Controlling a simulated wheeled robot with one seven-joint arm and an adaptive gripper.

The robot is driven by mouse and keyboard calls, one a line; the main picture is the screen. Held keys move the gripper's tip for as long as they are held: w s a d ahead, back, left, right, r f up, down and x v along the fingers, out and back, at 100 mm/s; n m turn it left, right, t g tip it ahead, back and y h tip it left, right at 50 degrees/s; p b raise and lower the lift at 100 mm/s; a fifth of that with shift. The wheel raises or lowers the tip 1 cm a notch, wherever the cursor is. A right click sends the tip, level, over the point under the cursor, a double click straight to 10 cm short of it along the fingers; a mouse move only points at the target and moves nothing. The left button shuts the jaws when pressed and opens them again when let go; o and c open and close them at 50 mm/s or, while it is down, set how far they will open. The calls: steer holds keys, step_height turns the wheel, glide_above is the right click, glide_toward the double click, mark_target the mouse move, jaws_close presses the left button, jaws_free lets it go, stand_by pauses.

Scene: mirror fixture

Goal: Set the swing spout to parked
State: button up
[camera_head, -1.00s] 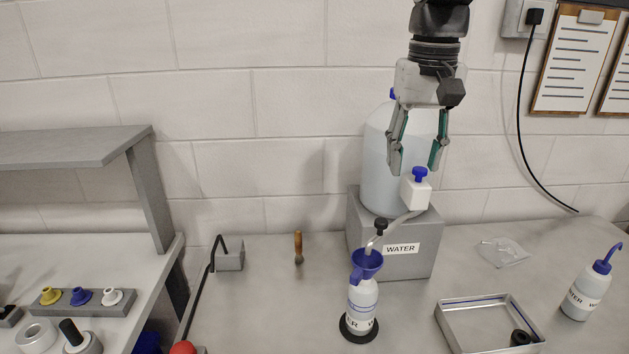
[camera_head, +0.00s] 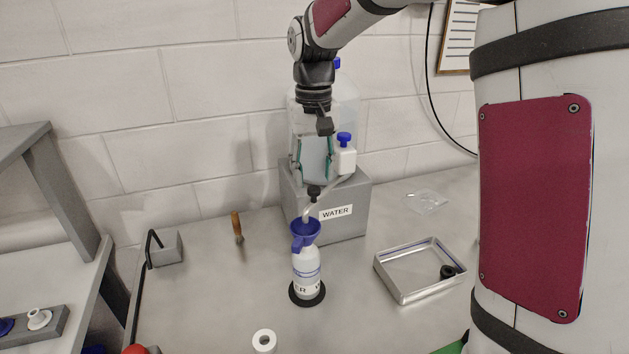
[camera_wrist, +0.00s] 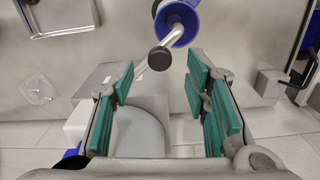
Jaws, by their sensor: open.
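The swing spout (camera_head: 330,193) is a bent metal tube running from a white valve block (camera_head: 345,160) with a blue knob (camera_head: 344,139). Its outlet end is over the blue funnel (camera_head: 305,230) in a WATER bottle (camera_head: 306,264). A black knob (camera_head: 313,191) stands on the spout. My gripper (camera_head: 313,180) is open and empty, just above this knob. In the wrist view the black knob (camera_wrist: 159,58) lies ahead of the gap between the green finger pads, with the spout tube (camera_wrist: 172,40) and funnel (camera_wrist: 178,22) beyond. Contact with the knob is not visible.
The large jug (camera_head: 345,105) stands behind on a grey WATER-labelled box (camera_head: 353,208). A metal tray (camera_head: 400,290) is at right, and a clear bag (camera_head: 425,202) behind it. My arm covers the right side.

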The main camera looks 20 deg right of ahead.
mark_target(314, 188)
steer(key=shift+f, duration=1.65)
jaws_close()
